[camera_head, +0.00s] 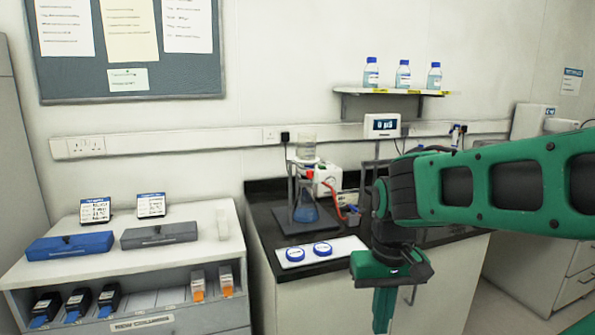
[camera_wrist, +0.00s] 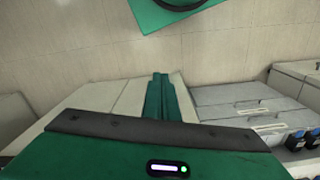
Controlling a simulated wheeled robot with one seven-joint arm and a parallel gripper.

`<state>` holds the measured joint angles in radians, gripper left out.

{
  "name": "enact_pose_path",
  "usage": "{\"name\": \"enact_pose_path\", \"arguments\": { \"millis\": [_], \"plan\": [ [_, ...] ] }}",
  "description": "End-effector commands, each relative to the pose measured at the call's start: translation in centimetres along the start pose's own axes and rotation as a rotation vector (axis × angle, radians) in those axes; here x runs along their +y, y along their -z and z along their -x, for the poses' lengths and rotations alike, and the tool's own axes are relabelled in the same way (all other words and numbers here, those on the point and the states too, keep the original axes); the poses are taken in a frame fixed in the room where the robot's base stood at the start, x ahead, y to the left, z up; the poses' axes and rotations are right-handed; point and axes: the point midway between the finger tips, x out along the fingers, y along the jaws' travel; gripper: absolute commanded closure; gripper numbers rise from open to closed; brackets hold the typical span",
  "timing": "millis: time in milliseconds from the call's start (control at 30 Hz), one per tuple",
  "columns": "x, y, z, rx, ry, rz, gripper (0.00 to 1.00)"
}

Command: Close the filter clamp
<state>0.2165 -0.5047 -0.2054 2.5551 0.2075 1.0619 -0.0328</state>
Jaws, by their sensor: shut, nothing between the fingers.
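The filter assembly stands on the dark bench in the head view, with a clear funnel (camera_head: 306,148) above a flask (camera_head: 305,208) holding blue liquid. The clamp area (camera_head: 305,163) at the joint between them is too small to tell whether the clamp is open or shut. My gripper (camera_head: 382,322) hangs pointing down in front of the bench, to the right of and nearer than the assembly. It is shut and empty, touching nothing that I can see. Its closed green fingers show in the wrist view (camera_wrist: 160,82), where the filter assembly is not in view.
A white tray (camera_head: 338,256) with two round blue-rimmed items lies at the bench front. A white pump unit (camera_head: 328,178) with red tubing stands behind the flask. A shelf (camera_head: 350,91) with three blue-capped bottles is above. A white cabinet (camera_head: 120,262) with boxes stands left.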

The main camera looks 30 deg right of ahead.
Motion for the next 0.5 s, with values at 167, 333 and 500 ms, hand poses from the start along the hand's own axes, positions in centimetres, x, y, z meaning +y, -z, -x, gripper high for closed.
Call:
{"name": "enact_pose_path", "arguments": {
  "millis": [167,333,500],
  "plan": [
    [-0.4,6.4,5.0,0.110,-0.098,0.087,1.00],
    [-4.2,15.3,13.8,0.281,-0.230,0.233,1.00],
    [-10.7,20.8,22.1,0.424,-0.303,0.364,1.00]
  ]
}}
